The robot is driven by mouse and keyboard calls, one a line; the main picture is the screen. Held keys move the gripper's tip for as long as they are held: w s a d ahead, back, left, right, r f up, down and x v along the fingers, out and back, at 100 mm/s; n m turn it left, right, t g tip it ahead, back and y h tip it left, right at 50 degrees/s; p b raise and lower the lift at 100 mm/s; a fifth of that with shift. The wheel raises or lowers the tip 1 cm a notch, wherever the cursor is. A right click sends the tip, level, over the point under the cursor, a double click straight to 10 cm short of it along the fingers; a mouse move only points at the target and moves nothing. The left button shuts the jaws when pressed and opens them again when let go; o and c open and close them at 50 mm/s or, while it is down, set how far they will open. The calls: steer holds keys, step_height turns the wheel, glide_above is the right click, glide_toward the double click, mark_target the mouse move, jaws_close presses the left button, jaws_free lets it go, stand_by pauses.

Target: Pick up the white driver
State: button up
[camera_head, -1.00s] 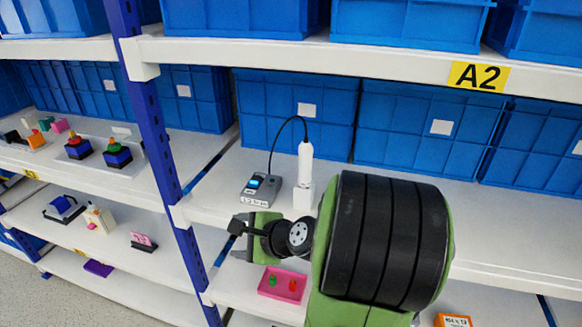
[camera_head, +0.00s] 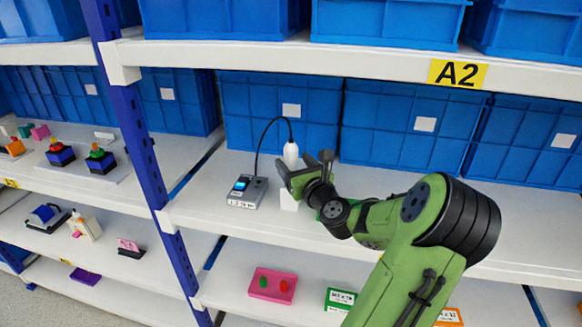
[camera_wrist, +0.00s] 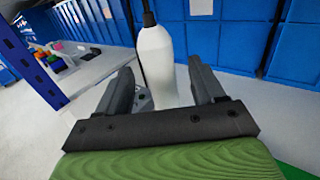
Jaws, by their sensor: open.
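The white driver (camera_head: 291,154) stands upright on the shelf in the head view, with a black cable leaving its top. Whether a finger touches the driver cannot be told.
A grey controller (camera_head: 247,191) with a blue screen stands left of the driver, joined to it by the cable (camera_head: 262,137). Blue bins (camera_head: 377,125) line the back. A blue post (camera_head: 137,130) stands to the left. A pink tray (camera_head: 272,285) lies on the shelf below.

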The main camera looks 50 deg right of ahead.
steer(key=x, duration=0.4)
steer(key=shift+w+d, duration=0.15)
steer(key=shift+w, duration=0.15)
steer(key=shift+s, duration=0.1)
steer(key=shift+c, duration=0.5)
jaws_close()
